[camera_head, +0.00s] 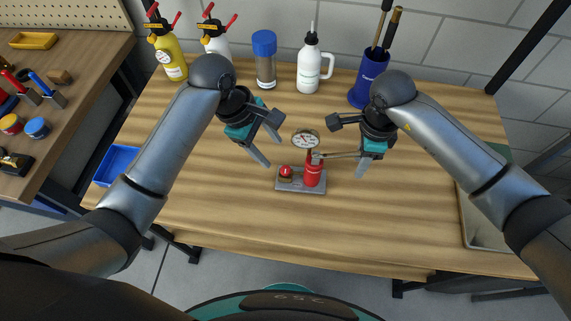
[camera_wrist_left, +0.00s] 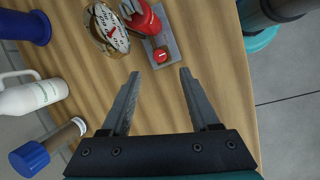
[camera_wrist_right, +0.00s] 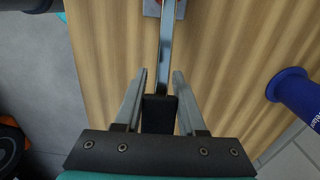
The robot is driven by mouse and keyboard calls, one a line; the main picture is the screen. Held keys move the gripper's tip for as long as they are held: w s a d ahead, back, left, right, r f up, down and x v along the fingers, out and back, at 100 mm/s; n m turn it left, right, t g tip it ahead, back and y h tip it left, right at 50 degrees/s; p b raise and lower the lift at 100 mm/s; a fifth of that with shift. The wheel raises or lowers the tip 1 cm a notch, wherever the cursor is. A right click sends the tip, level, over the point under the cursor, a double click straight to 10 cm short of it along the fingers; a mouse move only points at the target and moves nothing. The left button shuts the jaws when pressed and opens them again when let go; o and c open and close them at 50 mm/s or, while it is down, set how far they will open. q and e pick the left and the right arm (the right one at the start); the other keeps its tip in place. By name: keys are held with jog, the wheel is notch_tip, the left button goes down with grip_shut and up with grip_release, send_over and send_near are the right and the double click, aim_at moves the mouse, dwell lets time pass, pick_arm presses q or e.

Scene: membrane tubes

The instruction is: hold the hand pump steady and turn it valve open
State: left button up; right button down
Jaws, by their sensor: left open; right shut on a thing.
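The hand pump has a red cylinder (camera_head: 313,176), a grey base plate (camera_head: 314,188), a round dial gauge (camera_head: 305,139) and a lever reaching right. Its small red valve knob (camera_head: 286,171) sits on the base, left of the cylinder. My left gripper (camera_head: 276,153) is open and empty, up and left of the knob; in the left wrist view the knob (camera_wrist_left: 161,55) lies just beyond and between the fingertips. My right gripper (camera_head: 347,150) is shut on the pump lever; in the right wrist view the lever's black grip (camera_wrist_right: 159,113) is between the fingers.
A blue-capped jar (camera_head: 264,60), a white bottle (camera_head: 309,68) and a blue holder (camera_head: 369,80) stand along the back. Spray bottles (camera_head: 170,57) are at back left. A blue tray (camera_head: 116,165) lies left, a grey tray (camera_head: 474,226) right. The front table is clear.

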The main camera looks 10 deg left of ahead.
aim_at(285, 169)
pick_arm(q)
jog(key=shift+w+d+f+m+t+y, duration=0.15)
jog(key=shift+d+f+m+t, duration=0.35)
jog(key=shift+f+m, duration=2.1)
jog(key=shift+d+f+m+t+y, duration=0.3)
jog(key=shift+d+m+t, duration=0.2)
jog(key=shift+m, duration=4.25)
jog(key=shift+w+d+f+m+t+y, duration=0.15)
jog(key=shift+d+f+m+t, duration=0.3)
jog(key=shift+f+m, duration=2.15)
notch_tip(285, 169, up, 2)
jog(key=shift+s+r+m, duration=0.1)
jog(key=shift+m, duration=0.95)
jog(key=shift+c, duration=0.2)
grip_shut()
